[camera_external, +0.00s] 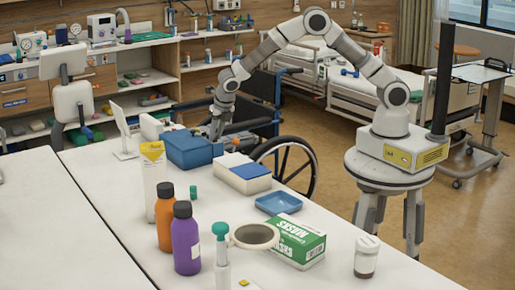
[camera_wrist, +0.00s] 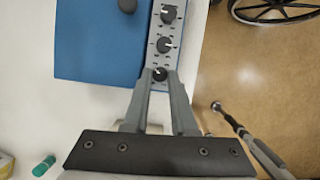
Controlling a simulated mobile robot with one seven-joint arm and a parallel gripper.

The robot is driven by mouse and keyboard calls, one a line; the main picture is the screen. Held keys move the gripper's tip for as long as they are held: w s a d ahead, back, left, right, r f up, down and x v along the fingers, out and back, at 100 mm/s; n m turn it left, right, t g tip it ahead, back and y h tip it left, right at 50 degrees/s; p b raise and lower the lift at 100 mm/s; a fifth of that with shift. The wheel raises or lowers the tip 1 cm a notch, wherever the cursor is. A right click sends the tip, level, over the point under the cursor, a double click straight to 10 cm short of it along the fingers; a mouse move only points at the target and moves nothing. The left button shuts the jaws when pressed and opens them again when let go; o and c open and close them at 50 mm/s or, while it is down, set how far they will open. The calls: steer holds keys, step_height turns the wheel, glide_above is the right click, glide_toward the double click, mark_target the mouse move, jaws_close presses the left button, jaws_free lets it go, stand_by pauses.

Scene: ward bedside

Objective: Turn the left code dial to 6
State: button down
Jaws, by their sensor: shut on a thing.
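The blue box (camera_external: 190,150) stands at the far end of the white table. In the wrist view the blue box (camera_wrist: 100,50) has a grey strip along its right side with three black dials in a row. Each dial has a white pointer line and dark marks around it. The top dial (camera_wrist: 168,14) and the middle dial (camera_wrist: 165,45) are free. The lowest one in the picture, the left code dial (camera_wrist: 160,74), sits between my fingertips. My gripper (camera_wrist: 159,78) is shut on it. The marks around this dial are too small to read. My gripper (camera_external: 215,137) also shows beside the box.
A white-and-blue box (camera_external: 243,174) stands close to the blue box. A wheelchair (camera_external: 290,165) is just beyond the table edge. Bottles (camera_external: 186,240), a blue tray (camera_external: 278,204) and a green mask box (camera_external: 290,242) stand nearer the camera.

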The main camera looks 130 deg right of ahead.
steer(key=m, duration=0.2)
steer(key=m+g+p, duration=0.1)
steer(key=m, duration=0.1)
steer(key=m+g+p, duration=0.1)
steer(key=m, duration=0.1)
steer(key=shift+w+y, duration=0.35)
steer(key=shift+y, duration=0.05)
steer(key=m+g, duration=0.1)
steer(key=m, duration=0.2)
steer(key=m+y+p, duration=0.1)
steer(key=m, duration=0.2)
steer(key=shift+w+d+g, duration=0.2)
steer(key=shift+g, duration=0.2)
steer(key=m+y, duration=0.1)
steer(key=m, duration=0.1)
steer(key=m+y, duration=0.1)
steer(key=m, duration=0.1)
steer(key=shift+d+f+g, duration=0.1)
steer(key=shift+d+g, duration=0.1)
steer(key=shift+g, duration=0.2)
steer(key=shift+d+m+y, duration=0.15)
steer(key=shift+m+y, duration=0.45)
steer(key=shift+m, duration=1.6)
steer(key=c, duration=1)
jaws_free()
